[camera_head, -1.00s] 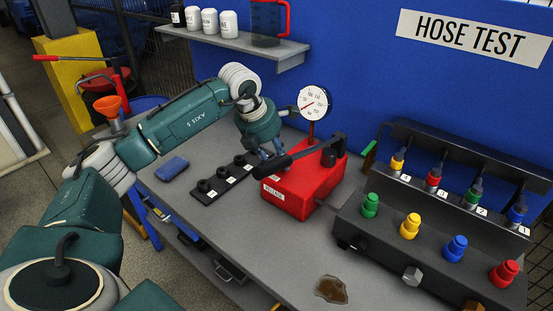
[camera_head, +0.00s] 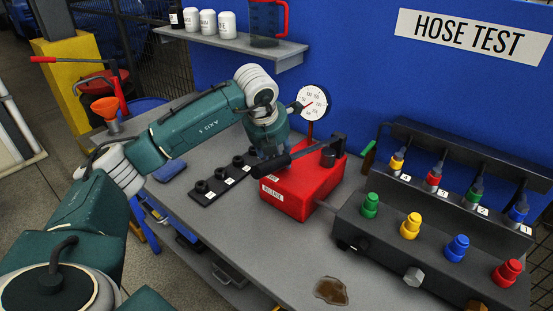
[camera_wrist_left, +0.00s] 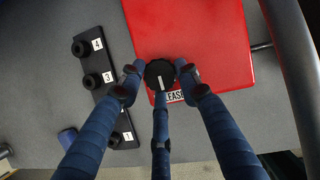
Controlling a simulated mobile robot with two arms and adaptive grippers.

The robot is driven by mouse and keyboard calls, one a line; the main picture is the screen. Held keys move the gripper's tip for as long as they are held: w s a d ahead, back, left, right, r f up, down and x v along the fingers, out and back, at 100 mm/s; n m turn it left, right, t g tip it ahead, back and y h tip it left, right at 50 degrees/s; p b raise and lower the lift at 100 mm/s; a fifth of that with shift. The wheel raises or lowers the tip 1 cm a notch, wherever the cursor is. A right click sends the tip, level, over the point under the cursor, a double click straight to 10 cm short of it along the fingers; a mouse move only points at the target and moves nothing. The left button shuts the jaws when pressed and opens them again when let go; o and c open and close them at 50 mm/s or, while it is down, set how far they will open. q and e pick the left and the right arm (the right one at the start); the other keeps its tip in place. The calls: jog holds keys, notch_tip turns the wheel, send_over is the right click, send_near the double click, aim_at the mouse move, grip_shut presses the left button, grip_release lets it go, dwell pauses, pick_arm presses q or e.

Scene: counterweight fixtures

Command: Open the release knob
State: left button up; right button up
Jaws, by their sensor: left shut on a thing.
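The release knob (camera_wrist_left: 159,74) is a round black knob with a pale line on its face. It sits at the edge of the red pump box (camera_wrist_left: 205,35), beside a partly covered white label ending in "EASE" (camera_wrist_left: 174,96). In the left wrist view my left gripper (camera_wrist_left: 160,76) has its blue fingers closed around the knob. The knob and my gripper's fingertips are mostly hidden there behind the arm and handle. My right gripper is not in view.
A black strip with numbered holders (camera_head: 215,182) lies left of the box. A pressure gauge (camera_head: 313,102) stands behind it. A black manifold with coloured fittings (camera_head: 400,245) is at right. A brown puddle (camera_head: 331,290) lies on the grey bench.

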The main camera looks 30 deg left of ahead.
pick_arm(q)
jog(key=shift+w+r, duration=0.1)
jog(key=shift+r, duration=0.1)
jog(key=o, duration=1.1)
jog(key=shift+d, duration=0.1)
jog(key=shift+f, duration=0.1)
jog(key=v, duration=1.2)
jog(key=shift+d, duration=0.15)
